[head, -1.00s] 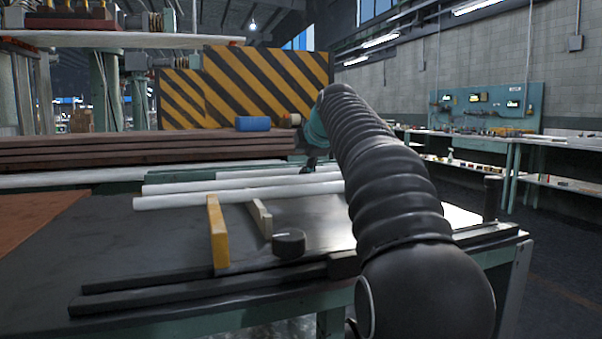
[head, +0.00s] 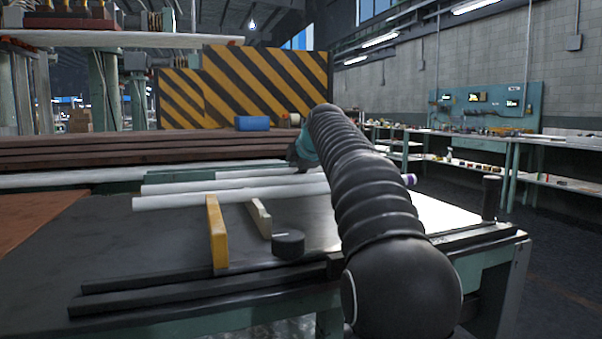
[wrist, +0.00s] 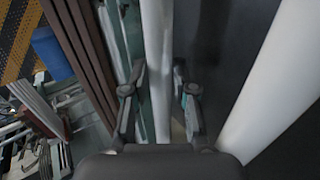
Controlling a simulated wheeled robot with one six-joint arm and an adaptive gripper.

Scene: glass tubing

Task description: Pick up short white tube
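Several white tubes lie side by side across the table in the head view. The farthest (head: 238,174) shows a shorter length, partly hidden by my arm; a longer middle tube (head: 180,188) and a front tube (head: 170,202) lie nearer. My gripper (head: 303,160) is over the far tubes, mostly hidden behind my arm. In the wrist view my gripper (wrist: 160,78) is open, with one finger on each side of a white tube (wrist: 157,50). A gap shows beside the right finger. A second white tube (wrist: 275,75) lies to the right, outside the fingers. I cannot tell whether the fingers touch the tube.
Brown boards (head: 120,150) are stacked behind. A blue roll (head: 252,123) sits before the striped barrier (head: 268,85).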

